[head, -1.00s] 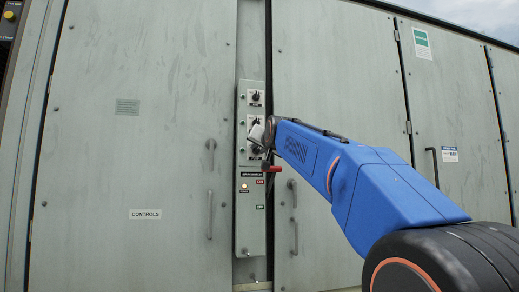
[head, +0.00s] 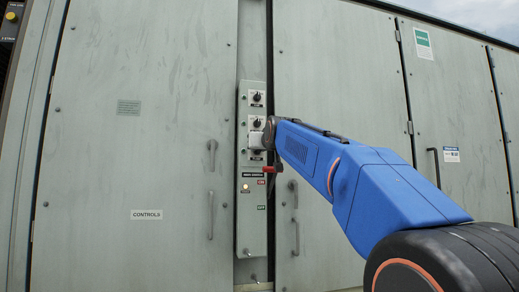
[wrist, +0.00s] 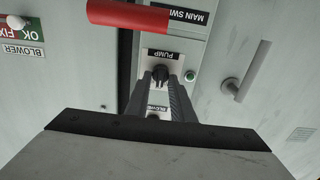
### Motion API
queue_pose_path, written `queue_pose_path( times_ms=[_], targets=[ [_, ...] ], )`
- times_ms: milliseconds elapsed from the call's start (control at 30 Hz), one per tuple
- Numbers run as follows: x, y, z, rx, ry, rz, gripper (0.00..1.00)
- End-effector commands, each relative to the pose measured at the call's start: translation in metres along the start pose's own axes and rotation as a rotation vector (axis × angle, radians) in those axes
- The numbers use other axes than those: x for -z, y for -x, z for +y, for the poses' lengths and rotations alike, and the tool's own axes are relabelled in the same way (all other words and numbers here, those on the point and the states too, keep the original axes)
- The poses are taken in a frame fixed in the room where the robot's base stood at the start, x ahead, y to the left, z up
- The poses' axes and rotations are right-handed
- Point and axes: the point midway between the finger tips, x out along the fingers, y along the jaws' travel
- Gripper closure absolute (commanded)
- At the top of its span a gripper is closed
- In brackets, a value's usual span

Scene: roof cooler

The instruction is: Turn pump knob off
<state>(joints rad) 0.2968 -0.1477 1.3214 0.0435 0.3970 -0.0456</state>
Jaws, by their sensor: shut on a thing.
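The pump knob (wrist: 160,73) is a small dark knob under a PUMP label (wrist: 160,55) that reads upside down in the wrist view. My gripper (wrist: 161,80) has its two fingers closed around the knob, one on each side. The fingers partly cover the knob, and its pointer setting cannot be read. In the head view my gripper (head: 257,141) is at the narrow control panel (head: 251,225), just above the red main switch handle (head: 271,170).
The red handle also shows close by in the wrist view (wrist: 128,15). Two other knobs (head: 257,97) (head: 257,122) sit higher on the panel. A lamp (head: 245,187) glows below. Door handles (head: 211,160) (head: 295,200) stick out on both sides.

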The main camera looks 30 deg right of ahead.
Motion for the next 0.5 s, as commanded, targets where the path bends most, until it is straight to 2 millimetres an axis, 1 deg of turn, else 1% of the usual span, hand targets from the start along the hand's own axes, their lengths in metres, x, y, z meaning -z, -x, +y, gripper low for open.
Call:
queue_pose_path(
  times_ms=[267, 300, 333, 367, 500],
  targets=[
    [-0.0009, -0.0002, 0.0000, 0.000, 0.000, -0.002, 1.00],
    [-0.0009, -0.0002, 0.0000, 0.000, -0.001, -0.002, 0.69],
    [-0.0008, -0.0002, 0.0000, 0.000, -0.001, -0.002, 0.62],
    [-0.0008, -0.0001, 0.0000, 0.000, -0.001, -0.002, 0.60],
    [-0.0005, -0.0001, 0.0000, 0.000, -0.001, -0.001, 0.60]
  ],
)
